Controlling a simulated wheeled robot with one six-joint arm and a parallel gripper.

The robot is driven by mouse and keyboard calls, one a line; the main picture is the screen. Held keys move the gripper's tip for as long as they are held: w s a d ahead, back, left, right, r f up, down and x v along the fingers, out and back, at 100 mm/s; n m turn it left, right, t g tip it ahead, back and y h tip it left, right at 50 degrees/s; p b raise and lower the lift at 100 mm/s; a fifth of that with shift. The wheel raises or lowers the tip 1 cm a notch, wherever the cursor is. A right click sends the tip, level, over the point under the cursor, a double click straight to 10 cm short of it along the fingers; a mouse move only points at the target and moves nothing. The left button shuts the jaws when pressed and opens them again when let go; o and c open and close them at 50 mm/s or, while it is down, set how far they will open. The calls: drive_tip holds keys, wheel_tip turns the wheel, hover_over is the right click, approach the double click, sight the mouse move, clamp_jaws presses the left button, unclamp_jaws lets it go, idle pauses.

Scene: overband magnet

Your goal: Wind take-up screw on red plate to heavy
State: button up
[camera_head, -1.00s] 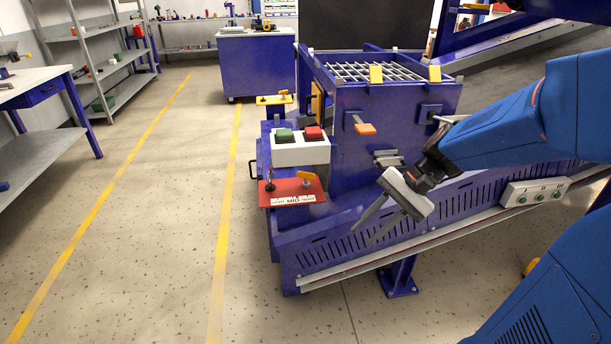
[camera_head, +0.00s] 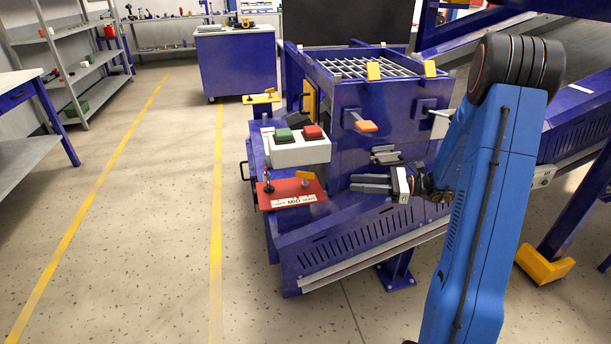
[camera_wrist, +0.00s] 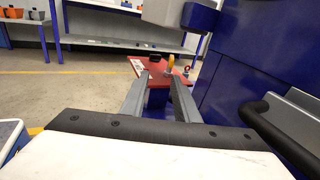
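The red plate (camera_head: 288,199) stands on the front end of the blue machine, with a strip that appears to read LIGHT, MID, HEAVY from left to right. A yellow handle (camera_head: 305,176) stands at its right rear, and a dark upright post (camera_head: 268,186) at its left. I cannot tell which one is the take-up screw. My gripper (camera_head: 353,183) is right of the plate, pointing left at it, empty and apart from it. In the wrist view its two fingers are spread, with the red plate (camera_wrist: 143,68) and yellow handle (camera_wrist: 171,62) beyond the fingertips.
A white box with green and red buttons (camera_head: 299,152) sits just behind the plate. An orange lever (camera_head: 366,126) sticks out of the blue hopper (camera_head: 345,100) above my gripper. A slotted blue conveyor frame (camera_head: 345,245) runs below. The floor on the left is open.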

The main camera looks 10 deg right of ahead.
sight(311, 178)
drive_tip(key=shift+m+t, duration=0.5)
drive_tip(key=shift+m, duration=0.1)
drive_tip(key=x, duration=0.5)
drive_tip(key=w+x, duration=0.1)
drive_tip(key=x, duration=0.5)
drive_tip(key=w+d+x, duration=0.1)
drive_tip(key=x, duration=0.5)
drive_tip(key=shift+f, duration=0.4)
drive_tip(key=shift+c, duration=0.7)
clamp_jaws()
